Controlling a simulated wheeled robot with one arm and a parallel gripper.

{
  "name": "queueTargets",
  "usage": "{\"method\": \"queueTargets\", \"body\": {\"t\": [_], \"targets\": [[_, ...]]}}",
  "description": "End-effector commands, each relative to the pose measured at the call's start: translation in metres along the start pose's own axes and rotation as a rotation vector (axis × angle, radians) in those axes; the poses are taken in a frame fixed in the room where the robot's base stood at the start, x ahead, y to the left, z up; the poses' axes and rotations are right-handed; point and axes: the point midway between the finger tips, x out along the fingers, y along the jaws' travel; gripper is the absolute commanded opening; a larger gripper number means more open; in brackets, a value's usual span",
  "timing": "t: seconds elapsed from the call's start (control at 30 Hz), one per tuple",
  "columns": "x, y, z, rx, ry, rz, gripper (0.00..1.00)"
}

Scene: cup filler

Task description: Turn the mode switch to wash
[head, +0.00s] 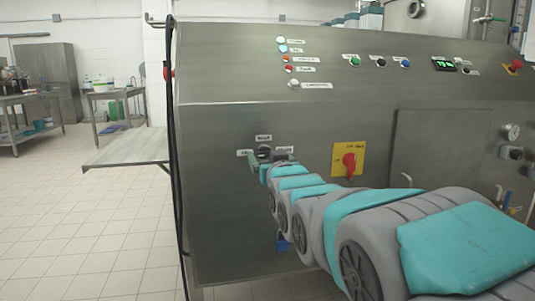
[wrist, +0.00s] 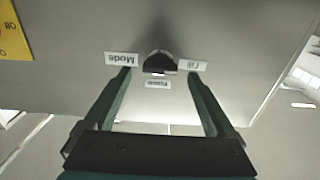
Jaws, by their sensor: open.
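The mode switch is a dark round knob (wrist: 160,62) on the steel front panel. In the head view the knob (head: 264,150) is partly hidden by my gripper (head: 265,163). The wrist view is upside down. My gripper (wrist: 159,75) is open and empty, with one green finger on each side of the knob. I cannot tell whether the fingers touch it or exactly where the knob points.
A red rotary switch on a yellow plate (head: 348,160) sits right of the mode switch, near my arm. Indicator lamps (head: 283,49) and push buttons (head: 354,60) are higher on the machine. A steel side shelf (head: 128,151) juts out left. The tiled floor at left is clear.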

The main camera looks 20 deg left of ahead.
Motion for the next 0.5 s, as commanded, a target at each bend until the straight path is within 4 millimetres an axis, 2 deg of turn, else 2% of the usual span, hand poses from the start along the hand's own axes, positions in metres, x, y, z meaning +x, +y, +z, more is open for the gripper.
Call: {"method": "queueTargets", "body": {"t": [0.2, 0.5], "targets": [[0.018, 0.001, 0.000, 0.000, -0.001, 0.001, 0.90], [0.020, 0.001, 0.000, 0.000, -0.001, 0.001, 0.89]]}}
